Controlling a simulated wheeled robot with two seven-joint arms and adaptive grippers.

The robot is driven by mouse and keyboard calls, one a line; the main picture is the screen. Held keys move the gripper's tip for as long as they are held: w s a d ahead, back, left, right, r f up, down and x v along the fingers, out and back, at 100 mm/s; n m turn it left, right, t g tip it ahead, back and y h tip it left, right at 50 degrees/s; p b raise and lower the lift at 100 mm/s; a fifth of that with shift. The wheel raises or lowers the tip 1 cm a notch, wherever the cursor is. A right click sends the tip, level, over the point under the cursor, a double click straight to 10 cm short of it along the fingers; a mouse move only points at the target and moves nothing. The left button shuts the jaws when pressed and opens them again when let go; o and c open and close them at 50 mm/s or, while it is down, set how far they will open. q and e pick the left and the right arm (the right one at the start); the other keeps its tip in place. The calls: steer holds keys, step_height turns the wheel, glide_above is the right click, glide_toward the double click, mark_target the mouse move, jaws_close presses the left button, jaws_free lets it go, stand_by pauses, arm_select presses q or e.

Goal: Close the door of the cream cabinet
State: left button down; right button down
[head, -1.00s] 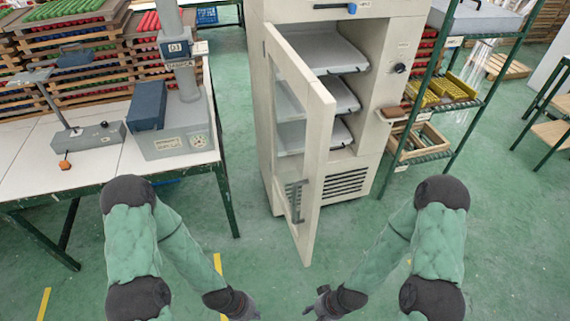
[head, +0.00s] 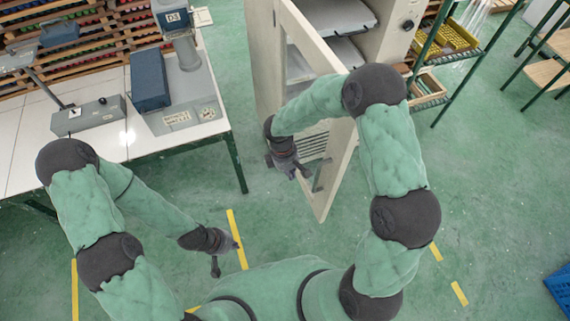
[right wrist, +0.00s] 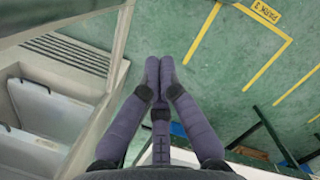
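The cream cabinet (head: 389,40) stands at the top of the head view. Its framed door (head: 338,180) with a see-through panel stands ajar, its free edge towards me. My left gripper (head: 226,256) is open and empty, low over the floor.
A white-topped table (head: 95,155) with grey devices stands left. A green shelf rack (head: 470,75) with yellow trays stands right of the cabinet. A blue crate (head: 560,288) lies at the right edge. The green floor before the door is mostly clear.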

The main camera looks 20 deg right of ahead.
steer(key=d+f+h, duration=0.1)
steer(key=d+f, duration=0.4)
steer(key=f, duration=0.2)
steer(key=shift+s+d+n, duration=0.35)
steer(key=shift+d+n, duration=0.05)
stand_by(0.5)
